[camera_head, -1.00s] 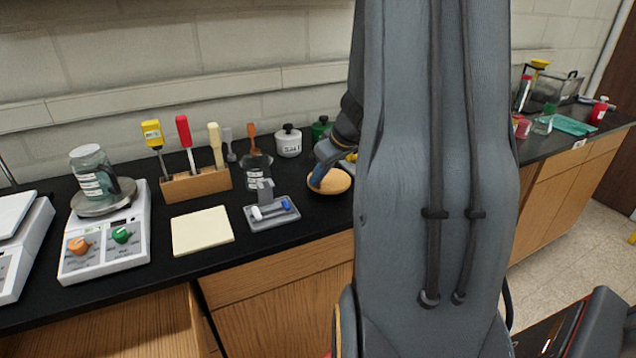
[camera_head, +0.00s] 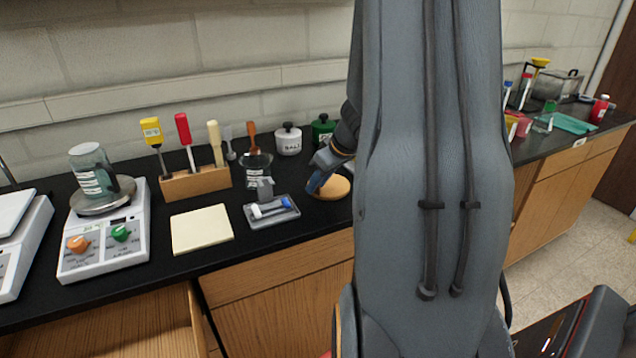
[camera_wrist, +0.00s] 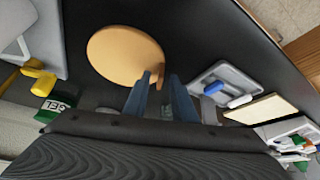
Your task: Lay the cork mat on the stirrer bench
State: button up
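The round tan cork mat (camera_head: 336,189) lies flat on the black bench top (camera_head: 150,235), partly hidden by my arm in the head view. In the wrist view the whole disc of the mat (camera_wrist: 122,52) shows apart from its edge near my fingers. My gripper (camera_head: 315,187) is over the left edge of the mat. In the wrist view my gripper (camera_wrist: 160,77) has two blue fingers spread apart, with the mat's edge near the gap between them. Whether they touch it is unclear. A white stirrer-like device (camera_head: 105,245) with two knobs and a glass jug stands at left.
A grey tray (camera_head: 271,212) with small bars sits left of the mat, close to my gripper. Bare bench lies around the pad.

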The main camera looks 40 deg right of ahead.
jog(key=shift+r, duration=0.1)
jog(key=shift+r, duration=0.25)
jog(key=b+v, duration=0.2)
jog(key=v, duration=1)
jog(key=s+a+f+g, duration=0.1)
jog(key=s+a+f, duration=0.1)
jog(key=a, duration=0.7)
jog(key=s+a+f+m+g, duration=0.1)
jog(key=a+f, duration=0.4)
jog(key=a, duration=0.5)
jog(key=s+a+f+g+h, duration=0.1)
jog(key=s+a+f+g, duration=0.1)
jog(key=a, duration=0.8)
jog(key=shift+s+f+m, duration=0.4)
jog(key=shift+s+f, duration=0.4)
jog(key=shift+f, duration=0.1)
jog(key=shift+f+g+b, duration=0.3)
jog(key=shift+f+b, duration=0.25)
jog(key=shift+f, duration=0.15)
